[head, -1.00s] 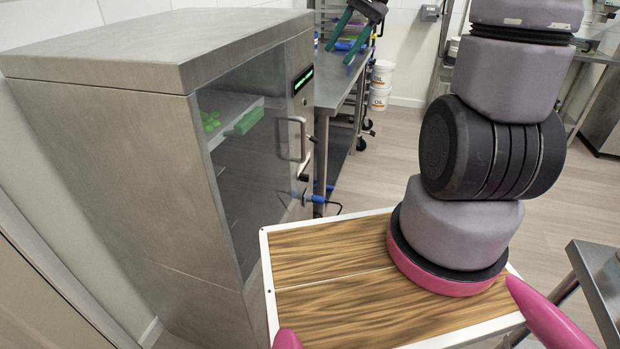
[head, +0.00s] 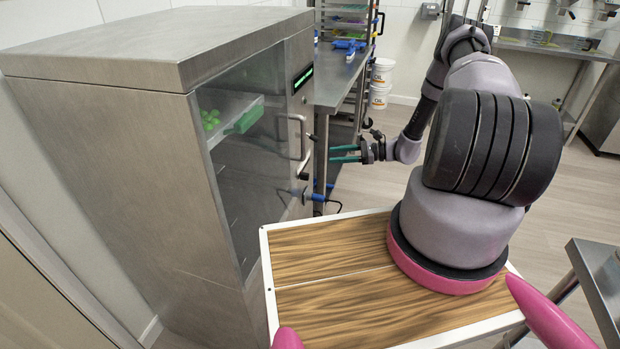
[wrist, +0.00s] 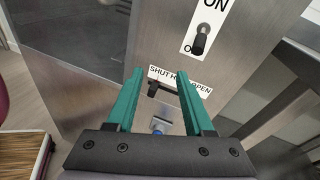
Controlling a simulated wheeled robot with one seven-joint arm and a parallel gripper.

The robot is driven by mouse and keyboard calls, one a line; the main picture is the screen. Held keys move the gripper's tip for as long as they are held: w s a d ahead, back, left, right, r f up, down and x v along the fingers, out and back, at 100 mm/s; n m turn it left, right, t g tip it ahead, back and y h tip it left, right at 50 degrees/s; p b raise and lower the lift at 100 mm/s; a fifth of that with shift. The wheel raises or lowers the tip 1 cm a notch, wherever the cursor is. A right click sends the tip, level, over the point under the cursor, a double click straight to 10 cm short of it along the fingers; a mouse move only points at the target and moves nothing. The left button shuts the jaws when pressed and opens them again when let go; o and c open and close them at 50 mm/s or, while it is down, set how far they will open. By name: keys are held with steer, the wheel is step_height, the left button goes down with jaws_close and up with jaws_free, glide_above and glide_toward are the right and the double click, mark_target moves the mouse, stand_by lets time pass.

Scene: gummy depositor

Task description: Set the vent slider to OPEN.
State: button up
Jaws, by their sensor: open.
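The vent slider (wrist: 153,89) is a small black knob on the steel cabinet front, seen in the wrist view. It sits just under the left, SHUT end of a white label (wrist: 163,74) that ends in OPEN at right. I cannot tell the exact gap to the knob.
A black toggle switch (wrist: 199,40) with an ON label is above the slider. The steel cabinet (head: 120,150) has a glass door with a vertical handle (head: 300,138). A blue-handled fitting (head: 318,198) sticks out low on the front. A steel table (head: 338,78) stands behind.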

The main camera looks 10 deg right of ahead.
mark_target(305, 176)
step_height(305, 176, down, 11)
steer(key=s+m+t, duration=0.2)
steer(key=m+t, duration=0.2)
steer(key=m, duration=0.1)
steer(key=x, duration=1)
steer(key=shift+a+r, duration=0.2)
steer(key=shift+a, duration=0.05)
steer(key=shift+w, duration=0.1)
jaws_close()
stand_by(0.4)
